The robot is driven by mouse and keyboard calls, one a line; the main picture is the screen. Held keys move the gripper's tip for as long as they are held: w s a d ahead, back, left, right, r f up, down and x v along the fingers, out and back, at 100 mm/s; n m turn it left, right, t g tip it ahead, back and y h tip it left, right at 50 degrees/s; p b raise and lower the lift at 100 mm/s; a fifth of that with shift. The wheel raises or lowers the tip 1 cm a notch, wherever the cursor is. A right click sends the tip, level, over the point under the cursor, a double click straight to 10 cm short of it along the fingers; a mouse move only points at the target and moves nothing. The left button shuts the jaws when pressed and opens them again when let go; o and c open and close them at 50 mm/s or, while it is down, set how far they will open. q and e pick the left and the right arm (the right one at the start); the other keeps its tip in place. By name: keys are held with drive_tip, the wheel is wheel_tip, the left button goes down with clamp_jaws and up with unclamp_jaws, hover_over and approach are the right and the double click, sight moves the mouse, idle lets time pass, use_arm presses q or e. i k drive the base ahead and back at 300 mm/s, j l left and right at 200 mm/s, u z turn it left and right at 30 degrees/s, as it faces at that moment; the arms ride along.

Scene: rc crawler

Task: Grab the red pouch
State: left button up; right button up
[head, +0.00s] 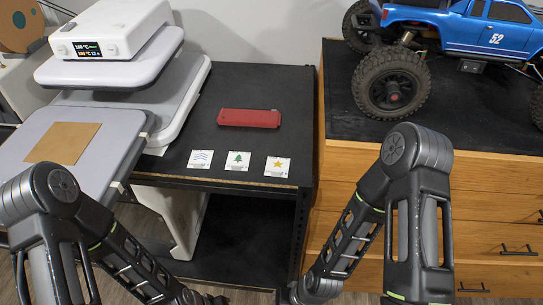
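The red pouch (249,118) is a flat, narrow red case lying on the black table top (270,90) in the middle of the head view. It lies behind three small white cards. Nothing touches it from my side. Both my arms reach down to the bottom edge of the view, well in front of and below the pouch. The grippers themselves are cut off by the bottom edge, so their fingers do not show.
The cards show waves (200,159), a tree (237,161) and a star (277,167). A white heat press (120,70) stands left of the pouch. A blue toy truck (480,28) stands on a wooden drawer cabinet (480,165) at right. The table around the pouch is clear.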

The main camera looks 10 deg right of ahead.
sight(229, 117)
drive_tip(key=u, duration=1.6)
drive_tip(key=k, duration=0.65)
